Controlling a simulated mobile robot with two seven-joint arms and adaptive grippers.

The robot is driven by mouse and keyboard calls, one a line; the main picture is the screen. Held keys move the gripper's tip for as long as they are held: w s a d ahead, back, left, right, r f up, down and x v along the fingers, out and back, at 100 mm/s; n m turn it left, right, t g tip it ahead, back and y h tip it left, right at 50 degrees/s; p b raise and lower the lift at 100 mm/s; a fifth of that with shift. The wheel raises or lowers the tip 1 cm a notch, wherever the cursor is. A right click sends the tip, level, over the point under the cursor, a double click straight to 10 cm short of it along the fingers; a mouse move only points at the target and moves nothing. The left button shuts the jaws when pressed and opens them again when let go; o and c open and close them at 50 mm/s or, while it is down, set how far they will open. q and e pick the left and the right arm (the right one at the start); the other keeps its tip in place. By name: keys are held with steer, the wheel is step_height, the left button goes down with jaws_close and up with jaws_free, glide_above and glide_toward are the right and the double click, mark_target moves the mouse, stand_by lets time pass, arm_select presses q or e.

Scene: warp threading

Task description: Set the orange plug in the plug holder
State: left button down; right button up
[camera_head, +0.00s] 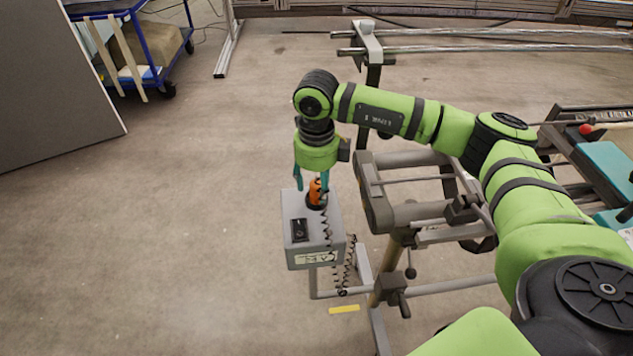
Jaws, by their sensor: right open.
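The orange plug (315,187) stands at the top right of a grey box (312,261). A dark round base surrounds its lower part, which looks like the plug holder (315,201). My right gripper (311,183) points down over the box. Its teal fingers are apart, one to the left of the plug and one close at its right side. I cannot tell whether the right finger touches the plug. A dark coiled cord (328,235) hangs down the front of the box from near the plug. My left gripper is not in view.
A black switch (299,229) sits on the box's top. A metal frame with rollers (425,213) stands close right of the box, under my right arm. A blue cart (150,40) stands far left. The floor left of the box is clear.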

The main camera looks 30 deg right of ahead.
step_height(320, 180, up, 12)
stand_by(0.4)
